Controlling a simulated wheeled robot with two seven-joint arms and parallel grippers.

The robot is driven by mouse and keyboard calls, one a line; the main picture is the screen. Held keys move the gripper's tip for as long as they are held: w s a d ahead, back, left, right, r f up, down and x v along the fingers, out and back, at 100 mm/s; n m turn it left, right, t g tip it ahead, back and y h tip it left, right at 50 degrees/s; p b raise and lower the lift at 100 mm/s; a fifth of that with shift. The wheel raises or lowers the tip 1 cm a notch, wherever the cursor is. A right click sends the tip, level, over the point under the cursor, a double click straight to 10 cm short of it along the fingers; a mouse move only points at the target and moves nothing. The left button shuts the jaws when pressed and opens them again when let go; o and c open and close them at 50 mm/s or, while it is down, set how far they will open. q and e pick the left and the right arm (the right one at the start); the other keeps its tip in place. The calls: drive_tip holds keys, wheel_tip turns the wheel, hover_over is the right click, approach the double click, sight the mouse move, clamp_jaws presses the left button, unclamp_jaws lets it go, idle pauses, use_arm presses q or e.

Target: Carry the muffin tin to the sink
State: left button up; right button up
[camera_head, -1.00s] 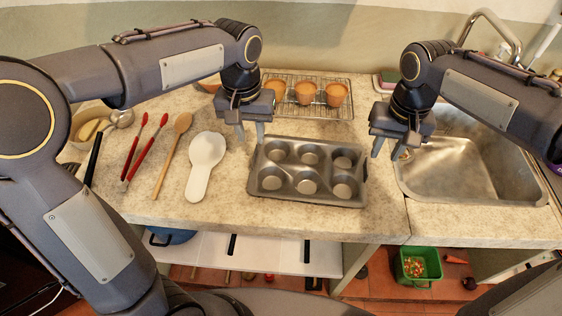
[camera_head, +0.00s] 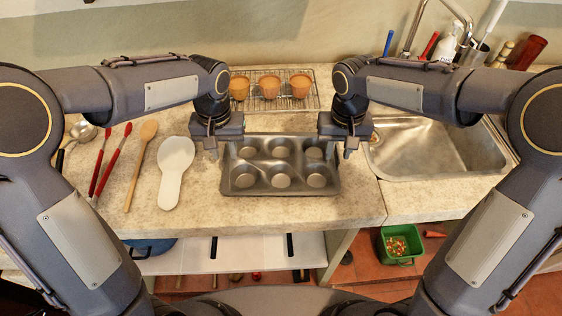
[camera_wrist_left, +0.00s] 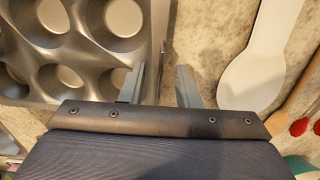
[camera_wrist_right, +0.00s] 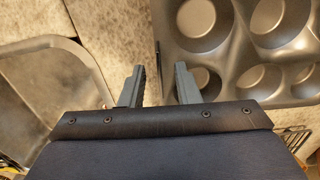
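The grey metal muffin tin (camera_head: 281,190) lies flat and empty on the counter, in the middle of the head view. My left gripper (camera_head: 215,152) is open at its left end; in the left wrist view its fingers (camera_wrist_left: 160,88) stand either side of the tin's edge (camera_wrist_left: 75,55). My right gripper (camera_head: 345,148) is open at the right end; its fingers (camera_wrist_right: 158,87) straddle that edge of the tin (camera_wrist_right: 205,52). I cannot tell whether any finger touches it. The metal sink (camera_head: 430,150) is right of the tin; my right arm hides its back part.
A cooling rack (camera_head: 313,95) with muffins (camera_head: 270,87) stands behind the tin. A white spoon rest (camera_head: 174,165), a wooden spoon (camera_head: 140,170) and red-handled tools (camera_head: 107,165) lie to the left. A tap (camera_head: 460,15) rises behind the sink. Counter right of the tin is clear.

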use_arm(q)
drive_tip(key=shift+f, duration=0.6)
use_arm(e)
drive_tip(key=shift+f, duration=0.6)
use_arm(q)
clamp_jaws()
use_arm(e)
clamp_jaws()
